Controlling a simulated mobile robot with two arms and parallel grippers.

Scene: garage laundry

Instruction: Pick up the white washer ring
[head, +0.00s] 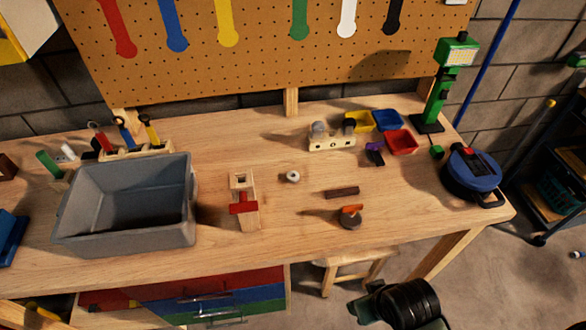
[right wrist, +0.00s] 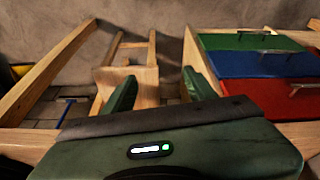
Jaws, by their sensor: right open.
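The white washer ring (head: 293,176) is a small pale ring with a dark hole, lying on the wooden workbench (head: 270,222) near its middle in the head view. Nothing touches it. My right arm shows at the bottom right of the head view, in front of the bench and well away from the ring. In the right wrist view my right gripper (right wrist: 160,88) is open and empty, its two dark green fingers apart. The ring does not show in that view. My left gripper is not in view.
A grey bin (head: 125,238) stands left. A wooden piece with a red bar (head: 244,205) is left of the ring; a dark brown bar (head: 342,192) and a dark disc with an orange part (head: 350,217) are right. A stool (head: 350,262) and drawers (right wrist: 262,65) are below.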

